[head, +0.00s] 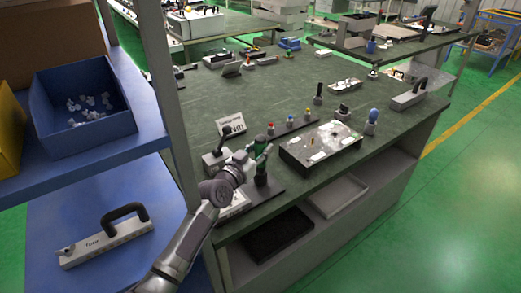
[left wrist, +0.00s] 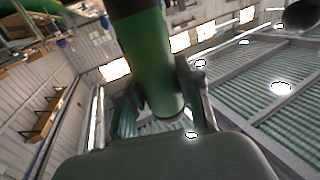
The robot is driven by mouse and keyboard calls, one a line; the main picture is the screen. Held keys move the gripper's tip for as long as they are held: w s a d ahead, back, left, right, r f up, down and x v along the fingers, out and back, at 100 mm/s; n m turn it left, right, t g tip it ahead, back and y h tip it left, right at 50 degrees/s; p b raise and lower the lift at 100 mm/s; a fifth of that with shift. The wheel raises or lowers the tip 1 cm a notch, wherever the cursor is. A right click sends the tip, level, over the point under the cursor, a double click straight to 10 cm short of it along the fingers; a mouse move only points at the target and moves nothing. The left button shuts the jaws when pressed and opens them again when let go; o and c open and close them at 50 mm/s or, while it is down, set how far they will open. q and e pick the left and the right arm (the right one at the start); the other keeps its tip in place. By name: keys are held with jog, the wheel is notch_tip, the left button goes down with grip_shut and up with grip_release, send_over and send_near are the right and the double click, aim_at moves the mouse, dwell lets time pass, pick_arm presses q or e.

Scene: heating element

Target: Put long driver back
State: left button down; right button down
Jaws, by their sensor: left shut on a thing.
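My left gripper (head: 252,157) reaches over the near left edge of the green-topped workbench (head: 275,90). It is shut on a green and black driver (head: 261,146), whose green shaft or handle with a black end also shows large between the fingers in the left wrist view (left wrist: 150,65). The driver is close above or beside a dark flat stand (head: 268,194) at the bench's near corner. I cannot tell whether its lower end touches the stand. The fingers hide part of it. My right gripper is not in view.
A row of small coloured-topped tools (head: 290,124) stands right of the gripper. A grey box with parts (head: 322,145) lies further right. A blue shelf (head: 120,195) with a blue bin (head: 70,135) is at left. The bench middle is mostly clear.

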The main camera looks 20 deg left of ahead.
pick_arm(q)
jog(key=c, duration=0.8)
grip_release()
jog(key=shift+o, duration=0.2)
jog(key=shift+r, duration=0.1)
jog(key=v, duration=1.2)
jog(key=shift+b, duration=0.3)
jog(key=shift+d+r, duration=0.1)
